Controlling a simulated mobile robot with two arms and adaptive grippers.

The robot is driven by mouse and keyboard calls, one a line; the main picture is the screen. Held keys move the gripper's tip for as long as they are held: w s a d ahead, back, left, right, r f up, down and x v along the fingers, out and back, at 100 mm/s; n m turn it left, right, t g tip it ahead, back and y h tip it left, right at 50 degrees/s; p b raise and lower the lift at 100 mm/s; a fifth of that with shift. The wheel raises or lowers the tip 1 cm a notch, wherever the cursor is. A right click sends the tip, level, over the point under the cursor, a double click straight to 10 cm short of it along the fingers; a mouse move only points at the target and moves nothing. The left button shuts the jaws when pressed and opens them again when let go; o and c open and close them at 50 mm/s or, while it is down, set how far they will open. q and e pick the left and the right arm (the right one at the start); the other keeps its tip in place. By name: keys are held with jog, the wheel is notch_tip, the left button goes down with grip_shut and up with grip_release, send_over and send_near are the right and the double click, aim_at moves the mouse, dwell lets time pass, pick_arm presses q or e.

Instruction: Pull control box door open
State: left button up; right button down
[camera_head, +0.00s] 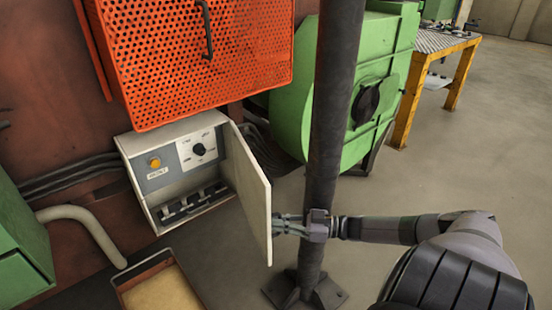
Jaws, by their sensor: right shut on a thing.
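The control box (134,156) is a pale box low on the rust-red wall. Its door (252,190) is hinged on the right and stands wide open, swung out toward me. Inside show a grey panel with an orange button (154,162), a black rotary knob (199,150) and a row of dark parts below. My right gripper (276,225) reaches in from the right, passing by the dark post, and is shut at the door's outer edge. The fingertips are partly hidden by the door. My left gripper is out of view.
A dark vertical post (326,120) with a floor plate stands close to my right arm. An orange perforated guard (195,55) hangs above the box. A shallow tray (160,287) lies below it. Green machines stand left and behind; floor at right is clear.

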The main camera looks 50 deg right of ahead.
jog(key=shift+s+f, duration=0.1)
jog(key=c, duration=2)
grip_release()
jog(key=shift+o, duration=0.2)
jog(key=v, duration=1.2)
